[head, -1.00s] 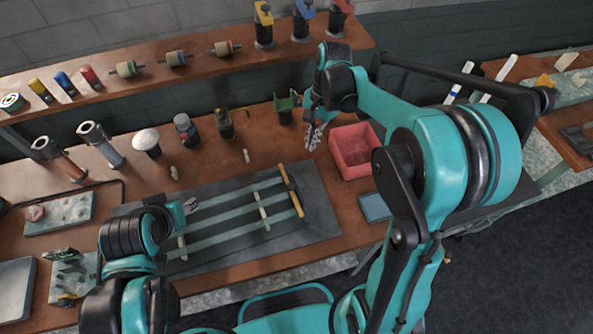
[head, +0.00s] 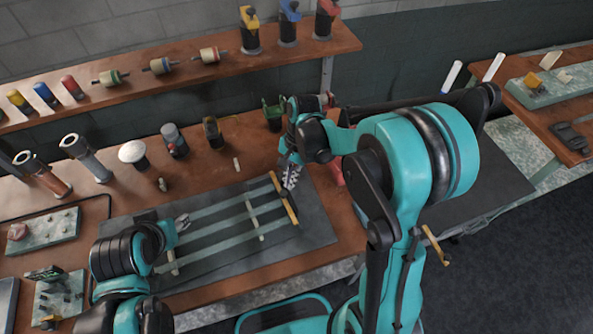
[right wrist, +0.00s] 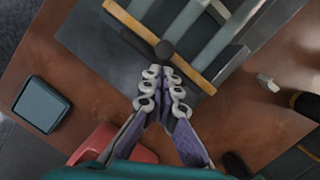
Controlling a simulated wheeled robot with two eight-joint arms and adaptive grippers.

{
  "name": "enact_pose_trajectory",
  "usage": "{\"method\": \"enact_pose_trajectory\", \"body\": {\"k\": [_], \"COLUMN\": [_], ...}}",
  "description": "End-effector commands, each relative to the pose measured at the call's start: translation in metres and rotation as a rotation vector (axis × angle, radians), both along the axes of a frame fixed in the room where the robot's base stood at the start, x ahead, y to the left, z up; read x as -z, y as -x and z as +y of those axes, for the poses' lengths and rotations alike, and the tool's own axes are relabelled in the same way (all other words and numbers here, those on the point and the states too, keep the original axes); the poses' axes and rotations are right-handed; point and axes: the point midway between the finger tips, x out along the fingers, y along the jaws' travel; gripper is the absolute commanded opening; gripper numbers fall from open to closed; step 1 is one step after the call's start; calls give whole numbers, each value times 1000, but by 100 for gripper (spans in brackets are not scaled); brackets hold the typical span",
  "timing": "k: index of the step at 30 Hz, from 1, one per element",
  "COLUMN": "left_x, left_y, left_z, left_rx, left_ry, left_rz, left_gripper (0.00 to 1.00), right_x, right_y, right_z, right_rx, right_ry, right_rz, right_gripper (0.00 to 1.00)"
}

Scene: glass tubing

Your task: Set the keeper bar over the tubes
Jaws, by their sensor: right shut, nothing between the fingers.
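The keeper bar, a yellow bar (head: 292,212) with a dark round knob (right wrist: 164,50), lies crosswise at the right end of the pale green tubes (head: 213,235). The bar also shows in the right wrist view (right wrist: 196,76). I cannot tell whether it rests on the tubes or beside their ends. My right gripper (head: 290,177) is shut and empty above the bar; in the right wrist view its fingertips (right wrist: 165,75) are close together just short of the knob. My left gripper (head: 183,222) is by the left part of the tubes; its opening is unclear.
Pale cross-strips (head: 254,219) lie along the dark mat (head: 318,228). A red bin (right wrist: 112,143) and a blue-grey tray (right wrist: 42,104) are near my right gripper. Cylinders and a white-topped knob (head: 132,152) stand behind the mat. A shelf (head: 215,76) runs along the wall.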

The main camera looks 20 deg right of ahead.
Motion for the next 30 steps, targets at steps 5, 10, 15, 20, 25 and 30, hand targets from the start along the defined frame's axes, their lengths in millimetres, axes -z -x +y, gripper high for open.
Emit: {"method": "enact_pose_trajectory", "body": {"k": [5, 10, 15, 20, 25, 30], "left_x": [1, 1, 1, 4, 6, 6], "left_y": [0, 0, 0, 0, 0, 0], "left_z": [0, 0, 0, 0, 0, 0], "left_rx": [0, 0, 0, 0, 0, 0], "left_ry": [0, 0, 0, 0, 0, 0], "left_rz": [0, 0, 0, 0, 0, 0], "left_gripper": [42, 42, 42, 42, 42, 42], "right_x": [1, 1, 1, 1, 1, 1], "right_y": [3, 3, 4, 8, 11, 11], "right_z": [5, 4, 12, 44, 67, 70], "right_rx": [-1, 0, -2, -5, -2, 1], "right_ry": [0, 0, 0, -1, -1, 0], "right_rz": [0, 0, 0, 0, 0, 0], "right_gripper": [0, 0, 0, 0, 0, 0]}}
